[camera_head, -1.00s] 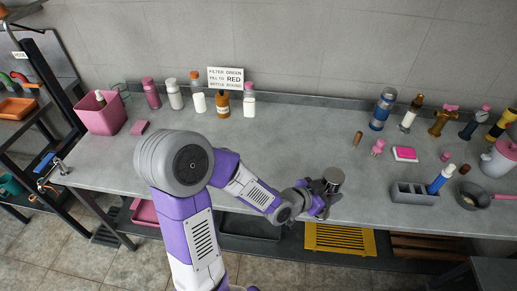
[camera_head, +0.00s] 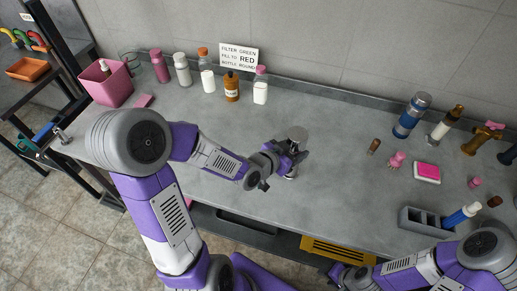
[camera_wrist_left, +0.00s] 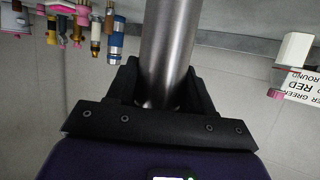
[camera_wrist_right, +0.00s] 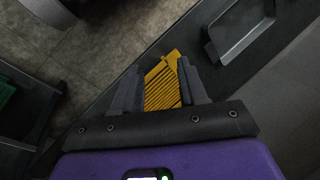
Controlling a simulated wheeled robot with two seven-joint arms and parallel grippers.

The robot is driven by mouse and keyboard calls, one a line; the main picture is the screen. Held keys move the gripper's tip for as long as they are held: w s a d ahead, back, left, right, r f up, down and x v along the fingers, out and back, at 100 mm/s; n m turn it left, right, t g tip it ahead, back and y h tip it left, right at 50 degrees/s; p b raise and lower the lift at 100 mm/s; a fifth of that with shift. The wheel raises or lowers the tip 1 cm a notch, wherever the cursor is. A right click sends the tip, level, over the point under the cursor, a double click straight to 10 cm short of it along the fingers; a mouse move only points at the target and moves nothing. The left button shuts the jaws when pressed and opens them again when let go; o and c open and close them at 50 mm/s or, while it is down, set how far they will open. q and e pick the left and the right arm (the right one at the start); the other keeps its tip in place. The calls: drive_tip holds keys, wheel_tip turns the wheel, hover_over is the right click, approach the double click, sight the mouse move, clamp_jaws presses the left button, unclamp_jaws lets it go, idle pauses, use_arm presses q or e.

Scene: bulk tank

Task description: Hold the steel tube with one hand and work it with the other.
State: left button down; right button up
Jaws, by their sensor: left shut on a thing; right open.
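The steel tube (camera_head: 298,133) is a shiny cylinder held above the grey counter near its middle. My left gripper (camera_head: 288,152) is shut on it, and its top and a bit below the fingers show in the head view. In the left wrist view the tube (camera_wrist_left: 168,45) stands between the black fingers, its far end cut off by the frame. My right gripper (camera_head: 345,275) is low at the bottom right of the head view, in front of the counter. In the right wrist view my right gripper (camera_wrist_right: 163,85) is open and empty, above a yellow slatted rack.
Bottles and a sign (camera_head: 238,58) stand along the back wall. A pink bin (camera_head: 108,85) is at the left. A grey caddy (camera_head: 425,222), a pink sponge (camera_head: 427,172) and a blue bottle (camera_head: 412,115) are at the right. The yellow rack (camera_head: 340,252) lies below the counter's front edge.

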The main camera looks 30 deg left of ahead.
use_arm(q)
drive_tip(key=shift+s+r, duration=0.1)
drive_tip(key=shift+s, duration=0.05)
use_arm(e)
drive_tip(key=shift+s, duration=0.1)
use_arm(q)
drive_tip(key=shift+a, duration=0.1)
use_arm(e)
drive_tip(key=shift+o, duration=1.3)
drive_tip(key=o, duration=0.7)
wheel_tip(320, 180, up, 3)
drive_tip(key=p, duration=0.2)
drive_tip(key=shift+f+p, duration=0.2)
drive_tip(key=shift+p, duration=0.15)
use_arm(q)
drive_tip(key=w+a+r+n+y+p, duration=0.1)
drive_tip(key=w+a+r+p, duration=0.2)
drive_tip(key=a+r, duration=0.6)
drive_tip(key=a+p, duration=0.1)
drive_tip(key=a, duration=0.2)
drive_tip(key=shift+a+n+t+y, duration=0.15)
drive_tip(key=shift+n+t+y, duration=0.15)
drive_tip(key=shift+y, duration=0.1)
use_arm(e)
wheel_tip(320, 180, up, 4)
drive_tip(key=shift+r, duration=0.1)
